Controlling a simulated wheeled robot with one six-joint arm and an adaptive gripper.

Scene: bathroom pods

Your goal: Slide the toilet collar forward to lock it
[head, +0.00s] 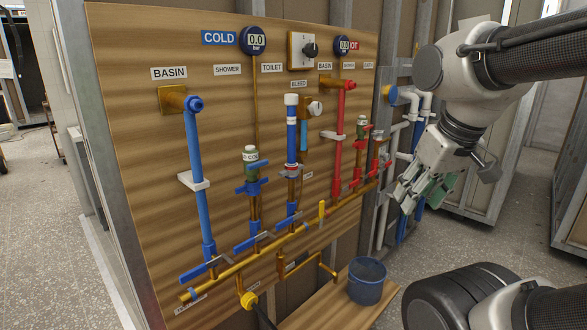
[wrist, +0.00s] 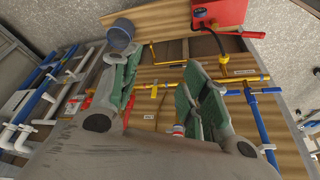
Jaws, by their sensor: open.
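The TOILET label (head: 271,67) is on the wooden panel in the head view. Below and right of it stands an upright blue pipe (head: 291,140) with a white cap-like fitting (head: 291,99) on top and a white clip lower down. I cannot tell for sure which fitting is the toilet collar. My gripper (head: 422,194) is right of the panel, apart from the pipes, in front of the metal frame. In the wrist view my gripper (wrist: 160,62) has its green-padded fingers spread, with nothing held between them. The fingers and palm hide part of the pipework.
A blue bucket (head: 367,281) stands on a low wooden board at the panel's foot. Red pipes (head: 338,135) and a yellow manifold (head: 245,262) with blue-handled valves project from the panel. A red box (wrist: 220,12) shows in the wrist view. Open floor lies to the left.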

